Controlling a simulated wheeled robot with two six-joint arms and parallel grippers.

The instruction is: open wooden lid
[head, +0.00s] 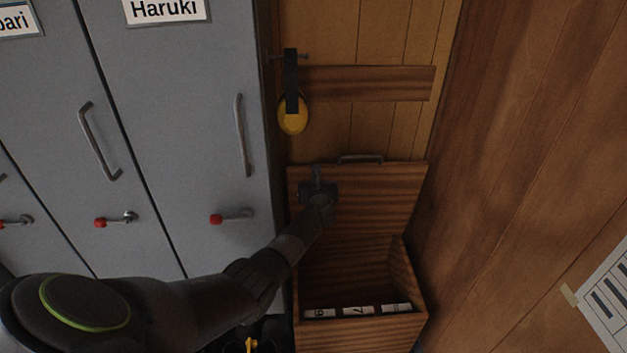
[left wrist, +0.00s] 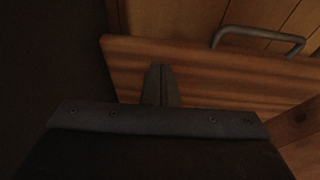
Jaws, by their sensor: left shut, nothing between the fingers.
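The wooden lid (head: 385,195) of the box stands raised at the back, close to the plank wall, with a metal handle (head: 360,159) along its top edge. The wooden box (head: 375,333) below it is open at the top, and white cards with digits show inside. My left gripper (head: 317,172) is in front of the lid's left part, shut and empty. In the left wrist view the shut fingers (left wrist: 161,70) point at the lid (left wrist: 205,72), left of the handle (left wrist: 260,36). I cannot tell whether they touch the lid. My right gripper is not in view.
Grey lockers (head: 190,130) with handles and red-tipped latches stand close on the left. Yellow ear defenders (head: 293,115) hang from a wall rail (head: 370,83) above the lid. A wooden wall (head: 520,170) with a taped paper sheet (head: 607,300) closes the right side.

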